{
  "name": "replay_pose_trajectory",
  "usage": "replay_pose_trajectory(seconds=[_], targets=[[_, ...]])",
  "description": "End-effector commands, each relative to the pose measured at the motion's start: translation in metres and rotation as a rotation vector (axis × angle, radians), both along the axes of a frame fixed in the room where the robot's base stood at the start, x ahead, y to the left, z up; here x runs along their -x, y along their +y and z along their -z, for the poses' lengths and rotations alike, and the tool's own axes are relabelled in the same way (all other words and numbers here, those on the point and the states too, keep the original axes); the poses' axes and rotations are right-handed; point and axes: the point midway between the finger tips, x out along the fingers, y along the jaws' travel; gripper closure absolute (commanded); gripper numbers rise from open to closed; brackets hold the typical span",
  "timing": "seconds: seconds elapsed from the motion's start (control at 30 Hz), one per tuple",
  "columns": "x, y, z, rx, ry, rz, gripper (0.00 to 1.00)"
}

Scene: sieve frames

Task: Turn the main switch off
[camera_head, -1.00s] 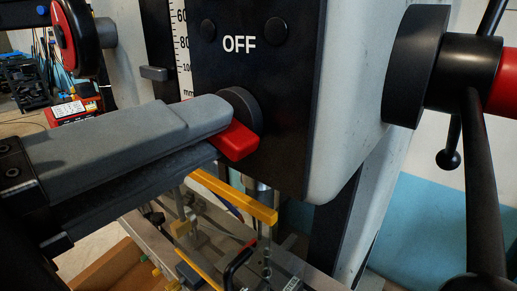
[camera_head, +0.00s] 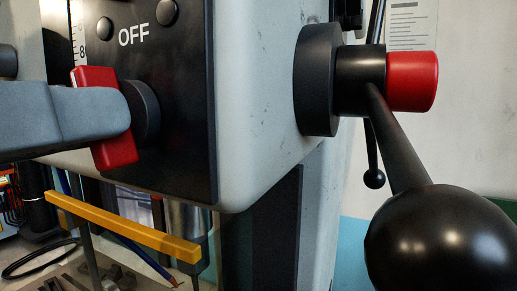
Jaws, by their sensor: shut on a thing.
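The main switch is a red bar handle (camera_head: 118,152) on a round black hub (camera_head: 147,112), mounted on a black panel (camera_head: 190,110). The white word OFF (camera_head: 133,36) is printed above the hub, between two dark screws. My gripper (camera_head: 108,112) comes in from the left, with a grey finger lying across the middle of the red handle. It is shut on the handle. The handle's upper and lower ends show above and below the finger, and it stands nearly upright, its top leaning left. The far finger is hidden.
A large black ball knob (camera_head: 445,240) on a lever fills the lower right. A black hub with a red end cap (camera_head: 412,82) sticks out from the grey housing (camera_head: 260,110). A yellow bar (camera_head: 125,228) lies below the panel.

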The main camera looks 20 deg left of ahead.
Motion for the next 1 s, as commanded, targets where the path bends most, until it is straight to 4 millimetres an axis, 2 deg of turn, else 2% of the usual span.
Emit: replay_pose_trajectory(seconds=[0.03,0.4,1.0], targets=[[0.0001,0.0000,0.0047,-0.037,0.001,0.001,1.00],[0.0000,0.0002,0.0039,-0.248,-0.013,0.000,1.00],[0.0004,0.0004,0.0024,-0.309,-0.018,0.000,1.00]])
